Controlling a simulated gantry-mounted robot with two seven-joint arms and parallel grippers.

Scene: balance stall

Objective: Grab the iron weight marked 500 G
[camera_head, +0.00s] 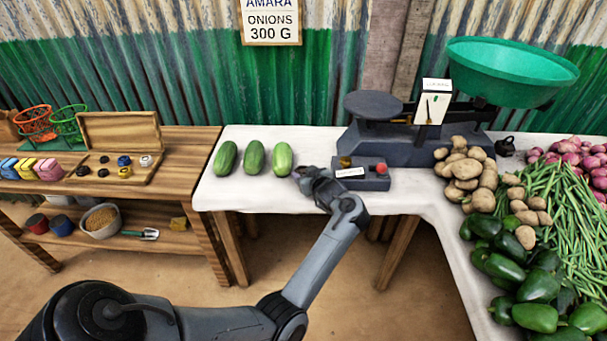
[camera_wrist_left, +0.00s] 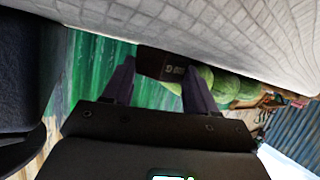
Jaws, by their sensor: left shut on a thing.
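My left gripper (camera_head: 304,173) is at the white table's front part, between the cucumbers and the small dark box. In the left wrist view its two fingers (camera_wrist_left: 158,80) are shut on a dark iron weight (camera_wrist_left: 163,64) with small pale lettering, which is too blurred to read surely. In the head view the gripper hides most of this weight. Another small black weight with a ring top (camera_head: 506,146) stands right of the balance. My right gripper is not in view.
The balance (camera_head: 400,143) with a green pan (camera_head: 510,70) stands at the back. A dark box with a red knob (camera_head: 365,178) is just right of my gripper. Several cucumbers (camera_head: 253,157) lie to its left. Potatoes (camera_head: 466,168) and peppers (camera_head: 536,286) fill the right side.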

